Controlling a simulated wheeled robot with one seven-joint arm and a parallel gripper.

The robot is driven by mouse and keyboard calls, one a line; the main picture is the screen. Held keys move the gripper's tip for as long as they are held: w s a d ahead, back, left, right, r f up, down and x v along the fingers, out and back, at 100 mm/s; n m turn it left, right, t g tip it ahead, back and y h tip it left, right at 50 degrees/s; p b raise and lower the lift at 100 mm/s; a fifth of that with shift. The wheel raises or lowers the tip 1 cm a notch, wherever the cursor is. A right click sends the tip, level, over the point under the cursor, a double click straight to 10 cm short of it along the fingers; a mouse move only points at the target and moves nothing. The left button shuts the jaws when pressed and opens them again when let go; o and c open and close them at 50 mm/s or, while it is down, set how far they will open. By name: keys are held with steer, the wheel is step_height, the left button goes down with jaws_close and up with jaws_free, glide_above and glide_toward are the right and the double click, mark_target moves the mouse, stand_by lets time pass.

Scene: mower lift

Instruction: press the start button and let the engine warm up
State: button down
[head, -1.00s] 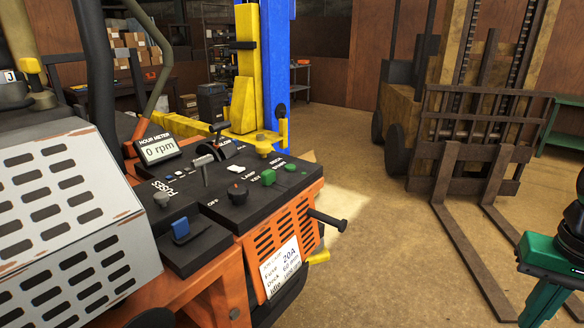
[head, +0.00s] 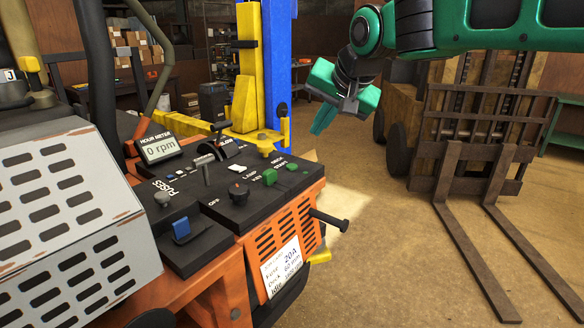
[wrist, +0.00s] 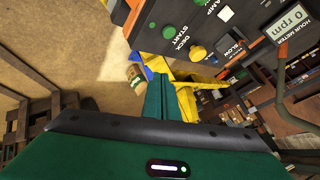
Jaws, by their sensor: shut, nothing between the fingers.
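The mower's black control panel (head: 225,212) faces up on the orange body. A small green button (head: 292,167) sits near its far right corner, close to the DECK and START lettering; it also shows in the wrist view (wrist: 168,31). The hour meter (head: 160,149) reads 0 rpm. My gripper (head: 318,128) is shut and empty, tilted down-left, above and beyond the panel's right end, apart from it. Its fingers (wrist: 158,92) also show in the wrist view.
A yellow-and-blue lift post (head: 265,65) stands just behind the panel. A forklift (head: 470,130) stands at right.

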step_height(320, 180, up, 2)
steer(key=r+y, duration=0.1)
glide_above(294, 168)
steer(key=shift+f, duration=0.25)
steer(key=shift+f, duration=4.45)
steer(key=shift+f, duration=0.15)
steer(key=shift+f, duration=0.2)
steer(key=shift+f, duration=0.45)
steer(key=shift+r, duration=0.85)
